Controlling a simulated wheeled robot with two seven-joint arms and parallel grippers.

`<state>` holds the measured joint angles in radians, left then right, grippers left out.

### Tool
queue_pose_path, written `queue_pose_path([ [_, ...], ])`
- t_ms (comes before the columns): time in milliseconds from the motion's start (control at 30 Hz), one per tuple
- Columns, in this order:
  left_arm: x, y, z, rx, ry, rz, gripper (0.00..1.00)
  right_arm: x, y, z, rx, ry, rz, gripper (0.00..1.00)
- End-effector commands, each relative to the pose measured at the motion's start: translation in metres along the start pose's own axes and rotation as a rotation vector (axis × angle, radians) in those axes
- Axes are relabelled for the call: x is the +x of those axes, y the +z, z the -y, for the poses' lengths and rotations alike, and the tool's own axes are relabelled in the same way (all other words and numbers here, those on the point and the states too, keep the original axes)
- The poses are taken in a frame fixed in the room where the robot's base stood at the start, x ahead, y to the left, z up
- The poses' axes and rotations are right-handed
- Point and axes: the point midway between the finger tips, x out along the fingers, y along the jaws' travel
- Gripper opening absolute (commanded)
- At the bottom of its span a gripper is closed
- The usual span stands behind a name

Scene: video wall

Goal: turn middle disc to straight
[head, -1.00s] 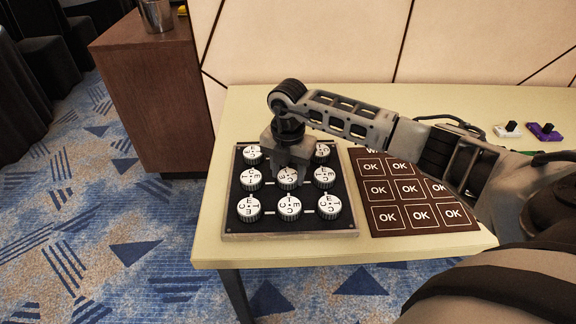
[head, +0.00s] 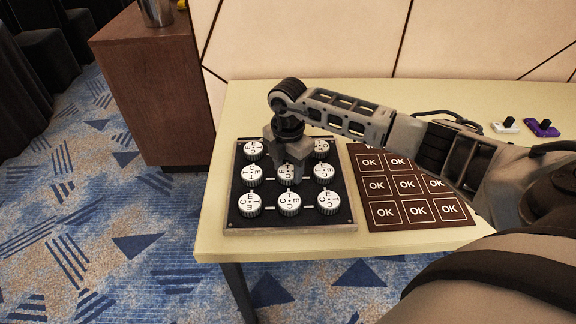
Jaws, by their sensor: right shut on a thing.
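A black board (head: 239,218) holds rows of white discs with black letters, in three columns. The middle disc (head: 287,175) sits at the board's centre, partly covered by my right gripper (head: 289,163). That gripper points down from above and is shut on the middle disc, a finger at each side. Some letters show on its front face; its exact angle is hard to read. The top middle disc is hidden behind the gripper. My left gripper is not in view.
A brown panel of OK squares (head: 381,213) lies right of the board, under my right forearm. A white switch (head: 505,127) and a purple switch (head: 543,129) stand at the back right. The table (head: 300,243) is clear in front of the board.

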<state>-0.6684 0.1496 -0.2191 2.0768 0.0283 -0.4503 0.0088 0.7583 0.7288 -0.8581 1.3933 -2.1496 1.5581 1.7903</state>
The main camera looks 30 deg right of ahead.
Motion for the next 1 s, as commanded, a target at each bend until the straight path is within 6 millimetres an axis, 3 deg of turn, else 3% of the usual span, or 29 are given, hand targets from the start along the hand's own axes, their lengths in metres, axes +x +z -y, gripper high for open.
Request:
queue_pose_path([
  [100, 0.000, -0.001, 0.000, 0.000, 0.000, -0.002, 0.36, -0.002, 0.002, -0.001, 0.001, 0.004, 0.004, 0.24],
  [133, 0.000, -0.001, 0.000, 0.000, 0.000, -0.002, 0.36, -0.002, 0.002, -0.001, 0.001, 0.004, 0.004, 0.52],
  [200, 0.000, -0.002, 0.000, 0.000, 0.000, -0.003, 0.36, -0.002, 0.002, -0.001, 0.001, 0.004, 0.004, 0.69],
  [467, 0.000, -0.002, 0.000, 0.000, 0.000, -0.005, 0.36, -0.001, 0.001, 0.000, -0.001, 0.002, 0.002, 0.69],
  [633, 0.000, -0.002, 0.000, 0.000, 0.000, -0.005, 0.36, -0.013, 0.001, -0.001, -0.001, 0.004, 0.002, 0.69],
  [1000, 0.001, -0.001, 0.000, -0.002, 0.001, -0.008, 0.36, -0.097, 0.001, -0.002, -0.001, 0.008, 0.004, 0.69],
])
